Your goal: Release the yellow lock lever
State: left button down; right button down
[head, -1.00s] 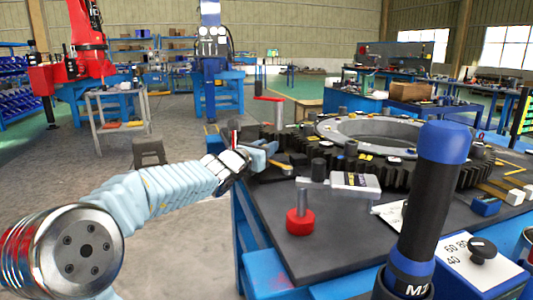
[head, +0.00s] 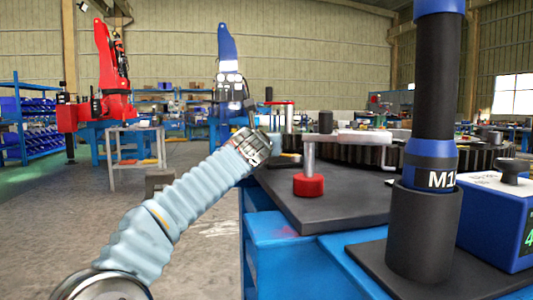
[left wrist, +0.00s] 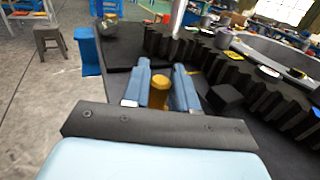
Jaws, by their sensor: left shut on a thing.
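The yellow lock lever shows only as a short yellow upright end (left wrist: 159,88) in the left wrist view. It stands between the two blue fingers of my left gripper (left wrist: 160,92), which is shut on it. The lower part of the lever is hidden by the fingers. In the head view my left gripper (head: 272,142) is at the far left edge of the dark worktable (head: 335,205), and the lever cannot be made out there. My right gripper is not in view.
A large dark gear ring (head: 362,156) lies on the table. A red-based post (head: 308,185) with a grey arm stands nearer. A black and blue tool (head: 430,155) stands in a holder at front right. Open floor (head: 205,240) lies left of the table.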

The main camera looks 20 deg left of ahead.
pick_arm(q)
jog(key=shift+s+d+f+n+y+b, duration=0.15)
jog(key=shift+n+y+b, duration=0.1)
jog(key=shift+y, duration=0.15)
jog(key=shift+s+f+n+y+b, duration=0.15)
jog(key=shift+n+y, duration=0.1)
jog(key=shift+y, duration=0.15)
jog(key=shift+s+r+n+g+y, duration=0.15)
jog(key=shift+s+n+g+y, duration=0.3)
jog(key=shift+y, duration=0.25)
jog(key=c, duration=1)
grip_release()
jog(key=shift+r, duration=0.1)
jog(key=b+v, duration=0.2)
jog(key=v, duration=1.1)
jog(key=shift+s+d, duration=0.25)
jog(key=shift+s, duration=0.05)
